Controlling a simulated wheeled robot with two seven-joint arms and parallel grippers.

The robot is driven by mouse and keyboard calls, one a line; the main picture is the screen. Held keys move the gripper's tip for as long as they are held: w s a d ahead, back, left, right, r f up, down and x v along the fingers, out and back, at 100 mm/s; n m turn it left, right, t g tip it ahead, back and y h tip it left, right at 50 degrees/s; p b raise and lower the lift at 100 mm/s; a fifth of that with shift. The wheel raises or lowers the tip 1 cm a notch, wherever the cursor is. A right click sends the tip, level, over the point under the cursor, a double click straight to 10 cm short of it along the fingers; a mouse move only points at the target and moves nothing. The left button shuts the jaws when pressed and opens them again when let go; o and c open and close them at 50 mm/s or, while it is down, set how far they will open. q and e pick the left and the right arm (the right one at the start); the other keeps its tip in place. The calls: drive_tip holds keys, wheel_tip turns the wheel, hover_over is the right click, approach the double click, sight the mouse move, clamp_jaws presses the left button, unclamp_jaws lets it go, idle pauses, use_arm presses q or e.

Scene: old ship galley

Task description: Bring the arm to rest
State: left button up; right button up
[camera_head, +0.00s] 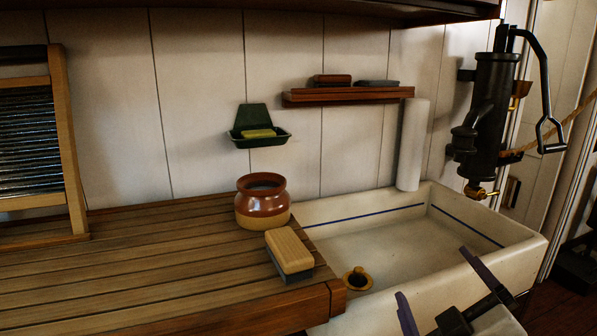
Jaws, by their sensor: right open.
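My right gripper (443,290) is at the lower right, over the front edge of the sink (375,221). Its two dark fingers are spread wide apart. Nothing is between them. My left gripper is not in the picture.
A slatted wooden drainboard (140,262) bears a brown jar (263,206) and a wooden-backed brush (289,252). A washboard (38,150) leans at left. A black hand pump (491,105) hangs over the sink's right end. A wall shelf (345,95) and soap dish (262,140) are behind.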

drive_tip(key=s+f+m+g, duration=0.25)
drive_tip(key=s+f, duration=0.25)
drive_tip(key=f, duration=0.3)
drive_tip(key=s+f+m+g, duration=0.1)
drive_tip(key=s+f+g, duration=0.4)
drive_tip(key=f, duration=0.4)
drive_tip(key=s+f+m+g+y, duration=0.1)
drive_tip(key=s+f+g, duration=0.3)
drive_tip(key=s, duration=0.5)
drive_tip(key=s+f+m+g+y, duration=0.1)
drive_tip(key=s+f+m+g, duration=0.1)
drive_tip(key=s+f, duration=0.55)
drive_tip(key=w+a+f+t+y, duration=0.1)
drive_tip(key=a+f+t, duration=0.4)
drive_tip(key=f, duration=0.5)
drive_tip(key=shift+w+a+f+n+y, duration=0.35)
drive_tip(key=shift+w+a, duration=0.2)
drive_tip(key=shift+w, duration=0.3)
